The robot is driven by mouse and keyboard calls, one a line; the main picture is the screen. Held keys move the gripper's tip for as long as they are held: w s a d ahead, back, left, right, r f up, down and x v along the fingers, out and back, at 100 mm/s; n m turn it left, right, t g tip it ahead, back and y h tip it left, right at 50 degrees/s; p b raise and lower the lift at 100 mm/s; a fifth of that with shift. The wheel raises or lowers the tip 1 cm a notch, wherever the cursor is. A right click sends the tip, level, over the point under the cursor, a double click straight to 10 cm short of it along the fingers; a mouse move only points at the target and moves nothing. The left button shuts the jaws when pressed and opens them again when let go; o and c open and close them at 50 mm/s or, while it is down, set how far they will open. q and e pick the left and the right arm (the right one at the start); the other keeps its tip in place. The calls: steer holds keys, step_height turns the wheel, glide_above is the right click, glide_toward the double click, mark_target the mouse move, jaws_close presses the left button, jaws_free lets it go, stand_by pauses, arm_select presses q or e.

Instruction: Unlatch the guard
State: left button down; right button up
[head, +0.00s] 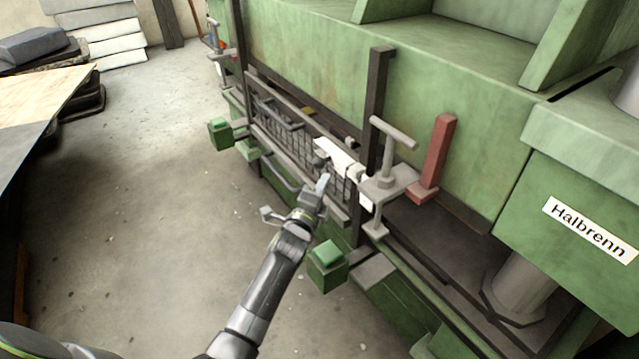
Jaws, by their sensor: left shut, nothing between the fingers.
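The guard (300,146) is a dark framed mesh panel across the front of the green press. At its right end is a pale, light-coloured piece (336,153), perhaps part of the latch, beside a dark upright post (375,110). A grey T-shaped handle (392,133) on a bracket stands just right of the post. My left gripper (324,183) is shut and empty, in front of the guard's right end and a little below the pale piece. I cannot tell whether it touches the guard. My right gripper is not in view.
A red block (436,152) stands upright right of the T-handle. Green button boxes (326,262) and (220,133) stick out in front of the press. A table (40,105) is at the left. The concrete floor between is clear.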

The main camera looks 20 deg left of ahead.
arm_select(q)
steer(key=shift+w+a+r, duration=0.25)
steer(key=shift+w+a, duration=0.35)
steer(key=shift+w, duration=0.1)
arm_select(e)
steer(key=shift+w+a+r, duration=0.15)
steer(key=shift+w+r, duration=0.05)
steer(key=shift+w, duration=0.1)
arm_select(q)
steer(key=w+a, duration=0.1)
steer(key=w+a+b, duration=0.1)
steer(key=a, duration=0.1)
steer(key=shift+w+a+r, duration=0.1)
steer(key=shift+w+a, duration=0.15)
steer(key=shift+w, duration=0.1)
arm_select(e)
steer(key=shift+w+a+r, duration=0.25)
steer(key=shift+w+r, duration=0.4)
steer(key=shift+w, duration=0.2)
